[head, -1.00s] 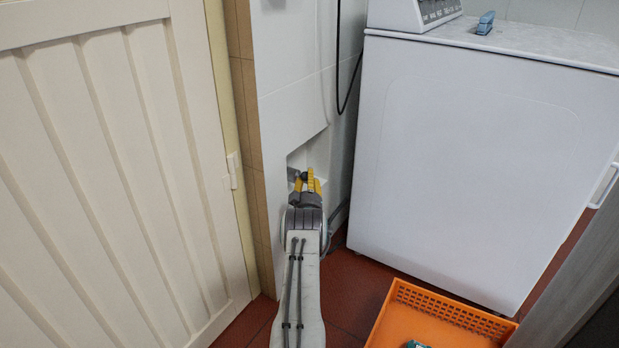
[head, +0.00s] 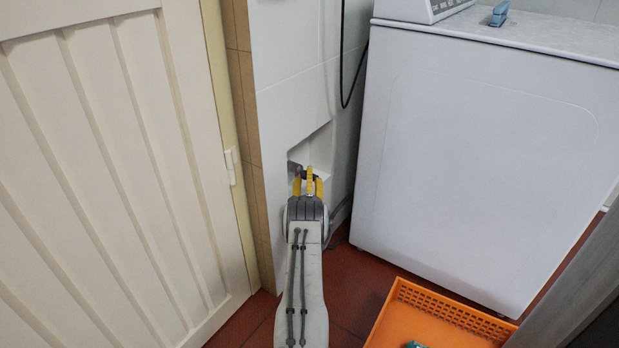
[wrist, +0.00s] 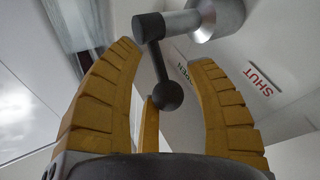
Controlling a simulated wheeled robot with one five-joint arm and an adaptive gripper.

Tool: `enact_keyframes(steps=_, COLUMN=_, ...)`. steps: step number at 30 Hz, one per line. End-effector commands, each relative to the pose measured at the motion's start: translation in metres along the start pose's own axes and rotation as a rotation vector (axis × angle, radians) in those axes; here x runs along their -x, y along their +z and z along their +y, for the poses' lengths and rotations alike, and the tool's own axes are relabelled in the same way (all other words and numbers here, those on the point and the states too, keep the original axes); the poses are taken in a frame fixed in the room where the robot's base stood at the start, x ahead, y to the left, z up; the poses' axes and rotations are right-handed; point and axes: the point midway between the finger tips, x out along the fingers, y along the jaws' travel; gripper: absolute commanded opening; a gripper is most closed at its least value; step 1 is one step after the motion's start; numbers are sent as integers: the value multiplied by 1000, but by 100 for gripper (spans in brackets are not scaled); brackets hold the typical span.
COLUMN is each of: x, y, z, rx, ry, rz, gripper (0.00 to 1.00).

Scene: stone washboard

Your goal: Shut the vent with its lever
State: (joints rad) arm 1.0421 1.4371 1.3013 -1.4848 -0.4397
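The vent's lever (wrist: 159,62) is a short dark arm with a round black knob (wrist: 168,95), on a grey metal shaft (wrist: 217,17) in the wrist view. The knob hangs between the yellow fingers of my gripper (wrist: 165,52), which are spread on both sides with gaps around it. A third finger shows behind, below the knob. A partly hidden "OPEN" label (wrist: 183,72) is just right of the lever. A red "SHUT" label (wrist: 262,78) is farther right. In the head view my gripper (head: 309,175) is at the wall recess (head: 318,145), hiding most of the lever.
A cream panelled door (head: 110,170) stands on the left. A white washing machine (head: 480,170) stands on the right, with a blue peg-like object (head: 499,14) on top. An orange crate (head: 400,320) is on the red floor (head: 345,275). A black cable (head: 350,85) hangs beside the recess.

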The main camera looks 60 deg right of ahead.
Motion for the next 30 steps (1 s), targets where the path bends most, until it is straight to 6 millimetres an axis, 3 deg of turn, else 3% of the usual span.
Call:
enact_keyframes(steps=8, x=-1, y=-3, z=3, rx=0, ry=5, rz=6, gripper=51)
enact_keyframes(steps=14, x=10, y=-2, z=3, rx=0, ry=5, rz=5, gripper=51)
enact_keyframes(steps=30, x=88, y=-1, z=1, rx=0, ry=1, rz=3, gripper=51)
